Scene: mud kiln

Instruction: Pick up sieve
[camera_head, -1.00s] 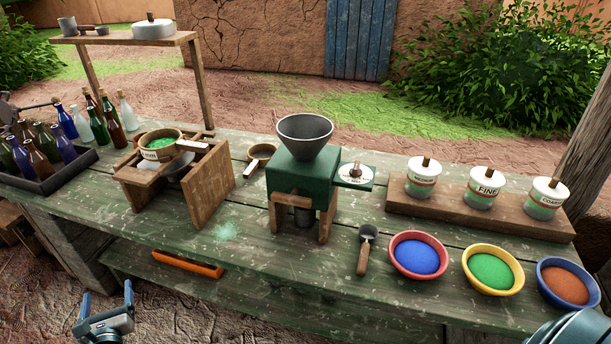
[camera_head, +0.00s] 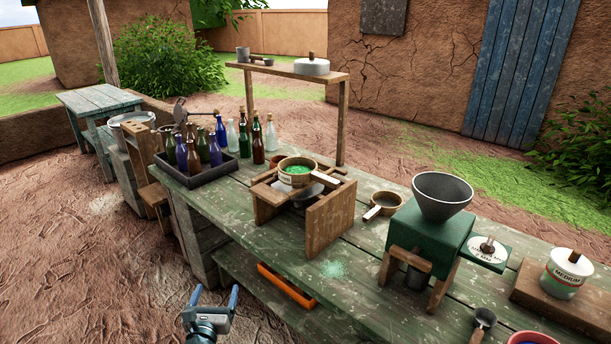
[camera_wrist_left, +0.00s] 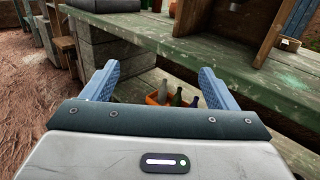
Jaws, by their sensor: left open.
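A round sieve (camera_head: 297,171) with a tan rim, a label and green grains in it rests on a wooden stand (camera_head: 330,217) on the workbench. Its handle (camera_head: 325,180) points to the right. A second pan-like tool (camera_head: 384,203) with a handle lies on the bench to the right of the stand; I cannot tell whether it is a sieve. My left gripper (camera_head: 212,296) is open and empty, in front of the bench and below its top, apart from the sieve. In the left wrist view its blue fingers (camera_wrist_left: 158,85) are spread. My right gripper is out of view.
A tray of bottles (camera_head: 205,174) stands left of the stand. A raised shelf (camera_head: 290,72) with a lidded pot is behind it. A green grinder (camera_head: 430,240) stands to the right. An orange crate (camera_head: 287,287) with bottles is on the lower shelf. Green powder lies on the front bench top.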

